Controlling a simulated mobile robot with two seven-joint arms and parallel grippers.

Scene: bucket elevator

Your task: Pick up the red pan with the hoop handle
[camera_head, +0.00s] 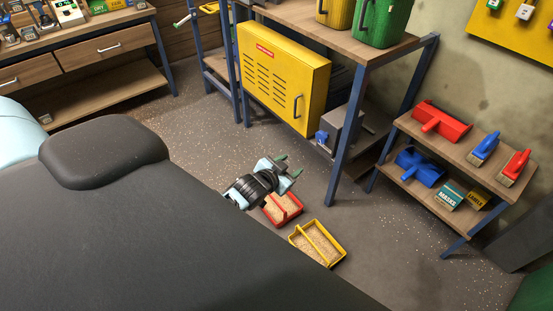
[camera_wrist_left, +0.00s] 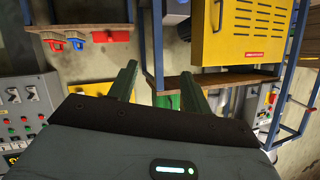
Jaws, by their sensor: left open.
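The red pan (camera_head: 287,211) with a hoop handle sits on the floor, filled with tan grain-like material; its upper left part is hidden behind my left gripper. My left gripper (camera_head: 289,165) is open and empty, above the red pan in the head view, its green fingers pointing up and right, away from the pan. Its fingers also show in the left wrist view (camera_wrist_left: 161,72), where I cannot make out the pan. My right gripper is in neither view.
A yellow pan (camera_head: 335,262) with similar fill sits just right of the red one. A blue-legged bench (camera_head: 343,140) with a yellow cabinet (camera_head: 311,80) stands behind. A low shelf (camera_head: 462,150) with dustpans and brushes is at right. Floor between is clear.

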